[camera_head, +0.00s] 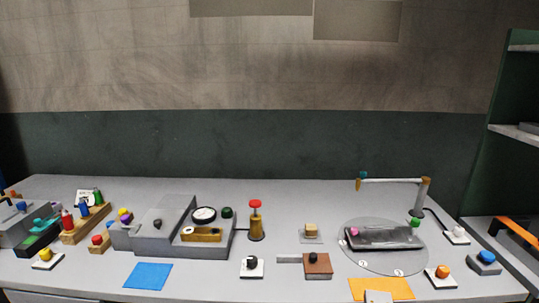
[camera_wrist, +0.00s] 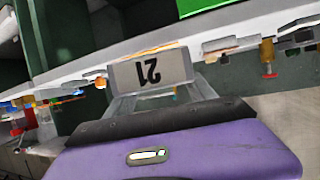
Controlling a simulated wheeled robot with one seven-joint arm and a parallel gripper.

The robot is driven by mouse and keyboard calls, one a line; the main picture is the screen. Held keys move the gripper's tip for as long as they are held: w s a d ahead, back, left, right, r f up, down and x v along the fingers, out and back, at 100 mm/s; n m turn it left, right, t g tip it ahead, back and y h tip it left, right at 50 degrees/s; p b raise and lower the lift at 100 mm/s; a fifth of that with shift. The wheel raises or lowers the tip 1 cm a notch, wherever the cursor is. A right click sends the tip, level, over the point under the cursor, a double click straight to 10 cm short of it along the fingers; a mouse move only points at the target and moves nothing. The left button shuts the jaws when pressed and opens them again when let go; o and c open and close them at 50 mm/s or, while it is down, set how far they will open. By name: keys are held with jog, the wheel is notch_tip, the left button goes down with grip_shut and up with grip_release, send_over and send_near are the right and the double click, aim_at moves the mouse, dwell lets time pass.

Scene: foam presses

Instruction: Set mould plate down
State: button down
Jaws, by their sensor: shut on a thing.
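The rest of my gripper is out of that view. I cannot tell whether the plate touches anything.
A blue mat (camera_head: 148,276) lies bare at the front left. Behind the orange mat is a round disc (camera_head: 355,262) with a dark grey tray (camera_head: 385,237). A brown block (camera_head: 317,266) and an orange-knobbed white block (camera_head: 441,275) flank the mat. A grey press (camera_head: 160,238) stands left.

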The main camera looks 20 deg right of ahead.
jog(key=s+a+f+n+t+y, duration=0.1)
jog(key=s+a+f+n+y, duration=0.1)
jog(key=a+f, duration=0.3)
jog(key=s+a+f+n+y, duration=0.3)
jog(key=a+f, duration=0.3)
jog(key=a, duration=0.8)
jog(key=shift+s+f+n+t+y, duration=0.3)
jog(key=shift+s+n+t+y, duration=0.15)
jog(key=shift+y, duration=0.45)
jog(key=shift+w, duration=0.1)
